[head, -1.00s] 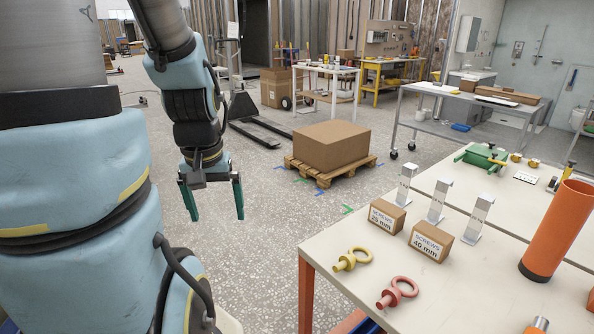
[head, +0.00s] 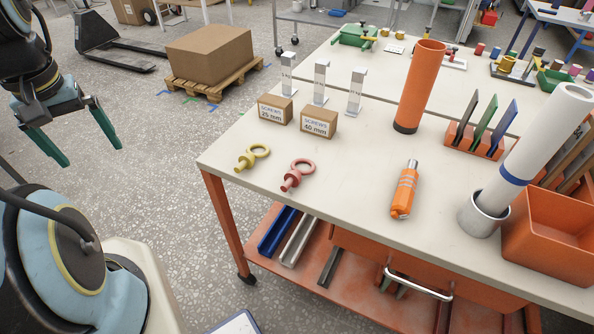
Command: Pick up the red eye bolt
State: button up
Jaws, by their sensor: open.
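The red eye bolt (head: 297,175) lies on the white tabletop (head: 345,198) near its front left edge, its ring toward the back and its shank toward the front left. A yellow eye bolt (head: 252,157) lies just to its left, apart from it. My gripper (head: 92,154) is at the left, beyond the table's left edge, over the floor. Its two green fingers are spread apart with nothing between them, pointing down. The red eye bolt is fully visible.
Behind the bolts stand two cardboard screw boxes (head: 319,122) and several metal brackets (head: 321,82). To the right are an orange tool (head: 404,190), a tall orange cylinder (head: 420,86) and an orange bin (head: 553,236). The tabletop just right of the red bolt is clear.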

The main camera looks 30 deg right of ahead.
aim_at(292, 178)
jog(key=z, duration=0.4)
jog(key=i+z, duration=0.1)
jog(key=z, duration=0.7)
jog(key=i+z, duration=0.1)
jog(key=z, duration=0.7)
jog(key=j+u, duration=0.4)
jog(key=j, duration=0.2)
jog(key=j+u, duration=0.4)
jog(key=j, duration=0.15)
jog(key=i, duration=0.05)
